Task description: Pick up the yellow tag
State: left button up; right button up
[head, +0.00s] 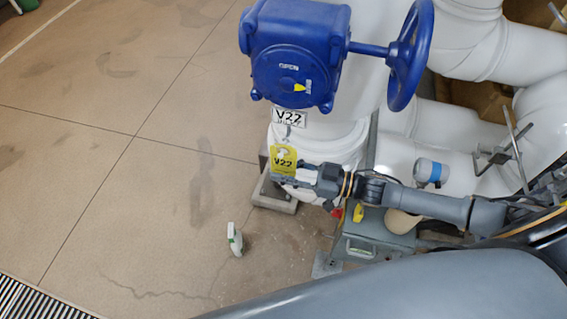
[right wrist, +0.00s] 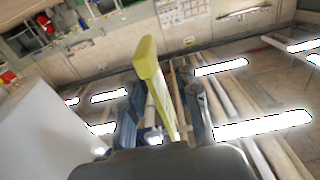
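The yellow tag (head: 284,158), marked V22, hangs below a white V22 label on the white pipe under the blue valve. My right gripper (head: 284,180) reaches in from the right, at the tag's lower edge. In the right wrist view the tag (right wrist: 150,65) shows nearly edge-on, its lower end between the two fingers of the right gripper (right wrist: 164,108). The fingers stand apart, with a visible gap beside the tag. Whether one finger touches it, I cannot tell. My left gripper is not in view.
The blue valve body (head: 294,55) with its handwheel (head: 409,50) is above the tag. White pipes (head: 480,48) fill the right side. A white and green spray bottle (head: 234,240) is on the floor. A grey box (head: 375,238) sits below my right arm. The left floor is clear.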

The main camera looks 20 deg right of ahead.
jog(key=x, duration=0.4)
jog(key=shift+w+d+p, duration=0.1)
jog(key=shift+w+p, duration=0.05)
jog(key=shift+p, duration=0.15)
grip_shut()
